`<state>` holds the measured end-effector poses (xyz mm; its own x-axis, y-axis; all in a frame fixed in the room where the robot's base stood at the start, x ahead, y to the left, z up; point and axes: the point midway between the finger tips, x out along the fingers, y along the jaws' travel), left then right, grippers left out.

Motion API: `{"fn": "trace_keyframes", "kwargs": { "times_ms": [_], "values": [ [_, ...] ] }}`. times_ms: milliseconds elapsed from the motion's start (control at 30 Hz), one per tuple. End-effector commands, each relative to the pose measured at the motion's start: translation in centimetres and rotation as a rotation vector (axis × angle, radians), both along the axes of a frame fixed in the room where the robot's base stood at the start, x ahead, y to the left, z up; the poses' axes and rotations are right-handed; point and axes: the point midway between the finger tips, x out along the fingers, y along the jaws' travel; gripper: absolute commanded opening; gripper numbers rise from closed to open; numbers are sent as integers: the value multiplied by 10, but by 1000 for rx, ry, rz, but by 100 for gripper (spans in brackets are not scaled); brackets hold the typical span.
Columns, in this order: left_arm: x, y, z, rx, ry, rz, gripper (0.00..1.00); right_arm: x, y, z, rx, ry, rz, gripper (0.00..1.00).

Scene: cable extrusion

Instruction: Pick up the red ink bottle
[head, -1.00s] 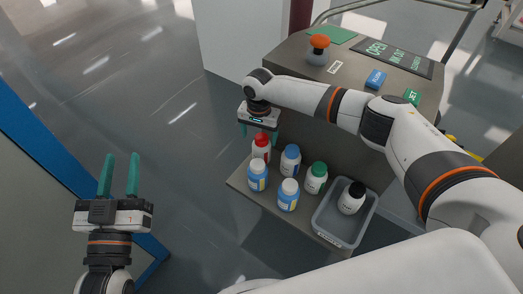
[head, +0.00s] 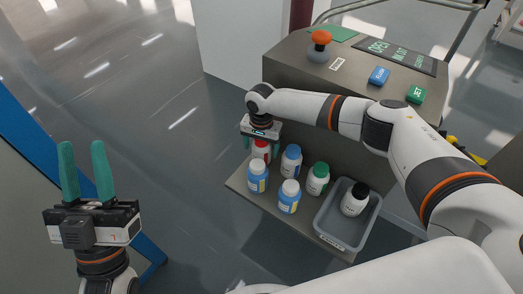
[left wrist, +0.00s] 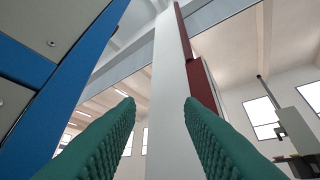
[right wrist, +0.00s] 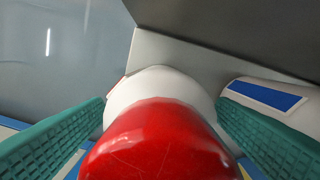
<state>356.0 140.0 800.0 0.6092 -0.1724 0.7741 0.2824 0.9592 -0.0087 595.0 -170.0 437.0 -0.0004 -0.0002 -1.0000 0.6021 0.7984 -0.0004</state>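The red ink bottle (head: 261,152) has a white body and a red cap and stands upright at the back left of a low shelf. In the right wrist view its red cap (right wrist: 160,145) fills the lower middle, with the white body behind it. My right gripper (head: 262,146) is over it from above, one green finger on each side. The fingers look open around the bottle; the tips are partly hidden and contact cannot be made out. My left gripper (head: 82,147) is open and empty at the left, its fingers pointing up, far from the bottles.
A grey bin (head: 340,238) at the right holds a black-capped bottle (head: 354,199). The machine console (head: 355,80) rises behind. The floor to the left is clear.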

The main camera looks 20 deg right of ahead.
Motion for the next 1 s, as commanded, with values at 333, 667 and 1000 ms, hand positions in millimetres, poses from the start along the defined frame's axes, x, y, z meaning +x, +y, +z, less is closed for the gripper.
{"fn": "trace_keyframes", "kwargs": {
  "times_ms": [333, 667, 1000],
  "values": [
    [0, 0, 0, 1, 2, 0, 34, 0, 0, 1, 1, -1, 0, 26],
    [2, -1, 0, 4, 12, 0, 34, 0, 0, 3, 1, -1, 0, 26],
    [31, -3, -27, 80, 273, 17, 34, 0, 0, 29, 1, -2, 0, 26]
  ]
}}
